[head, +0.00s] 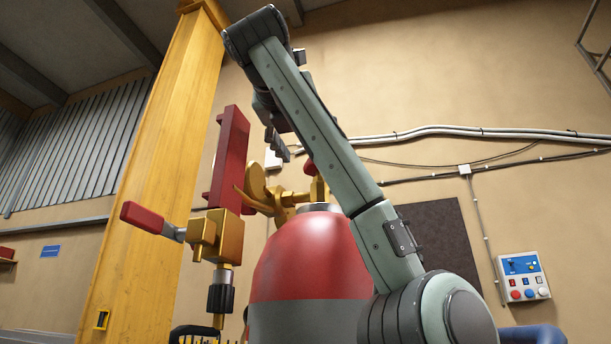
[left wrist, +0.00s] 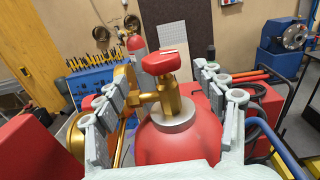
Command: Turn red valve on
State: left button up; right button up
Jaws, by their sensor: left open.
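The red valve (left wrist: 161,62) is a red knob on a brass stem atop a red gas cylinder (left wrist: 180,138). In the head view, only part of the red valve (head: 311,168) shows behind my arm, above the red and grey cylinder (head: 312,258). My left gripper (head: 279,145) hangs from the raised arm, close to the valve on its upper left. In the left wrist view, the open fingers of my left gripper (left wrist: 165,82) stand on either side of the valve, apart from it. Contact is not visible. My right gripper is not in view.
A brass fitting (head: 215,238) with a red-handled lever (head: 150,217) juts left of the cylinder. A yellow column (head: 150,180) stands behind it. A blue tool rack (left wrist: 97,80), another red cylinder (left wrist: 137,45) and a blue machine (left wrist: 285,35) stand further back.

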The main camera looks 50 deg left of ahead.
pick_arm(q)
jog(key=shift+m+t+h, duration=0.3)
jog(key=shift+h, duration=0.1)
jog(key=x, duration=0.2)
jog(key=p+x, duration=0.1)
jog(key=x, duration=0.4)
jog(key=shift+r+p, duration=0.3)
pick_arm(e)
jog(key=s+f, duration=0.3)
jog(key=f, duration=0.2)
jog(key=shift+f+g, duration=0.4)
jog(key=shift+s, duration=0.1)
pick_arm(q)
jog(key=c, duration=1.2)
